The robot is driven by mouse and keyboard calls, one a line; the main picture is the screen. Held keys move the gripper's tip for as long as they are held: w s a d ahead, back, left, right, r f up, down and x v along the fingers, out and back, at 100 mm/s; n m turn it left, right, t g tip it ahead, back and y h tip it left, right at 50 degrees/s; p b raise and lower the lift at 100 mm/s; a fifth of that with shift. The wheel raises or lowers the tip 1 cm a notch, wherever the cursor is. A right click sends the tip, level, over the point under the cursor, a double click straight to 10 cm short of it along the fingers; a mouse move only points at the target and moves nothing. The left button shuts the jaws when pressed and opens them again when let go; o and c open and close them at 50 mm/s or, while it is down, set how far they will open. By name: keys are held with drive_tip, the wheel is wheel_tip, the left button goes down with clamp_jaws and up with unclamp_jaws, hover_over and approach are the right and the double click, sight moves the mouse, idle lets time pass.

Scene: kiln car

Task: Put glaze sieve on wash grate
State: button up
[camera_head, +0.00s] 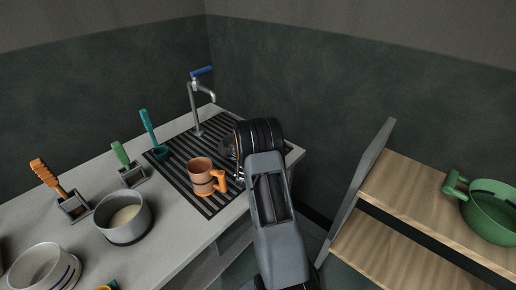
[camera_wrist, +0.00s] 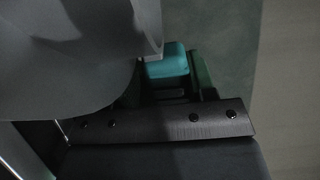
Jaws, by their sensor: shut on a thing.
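The wash grate (camera_head: 178,170) is the dark slatted panel let into the grey counter below the tap. My gripper (camera_wrist: 170,92) is shut on a teal handle (camera_wrist: 167,62) in the wrist view. A large grey rounded body (camera_wrist: 65,55) beside the handle fills the upper left; it looks like the glaze sieve, though its full shape is cut off. In the head view my arm hides the jaws and the held thing, at the right end of the grate. An orange mug (camera_head: 201,177) stands on the grate's front part.
A tap (camera_head: 195,108) rises behind the grate. Teal (camera_head: 148,127) and green (camera_head: 121,155) handled tools stand left of it. A grey pot (camera_head: 124,220) and a white bowl (camera_head: 42,268) sit on the counter. A green pot (camera_head: 490,212) is on the wooden shelf at right.

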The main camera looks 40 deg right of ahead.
drive_tip(key=shift+f+b, duration=0.25)
drive_tip(key=shift+b, duration=0.05)
drive_tip(key=o, duration=1.2)
drive_tip(key=shift+o, duration=0.2)
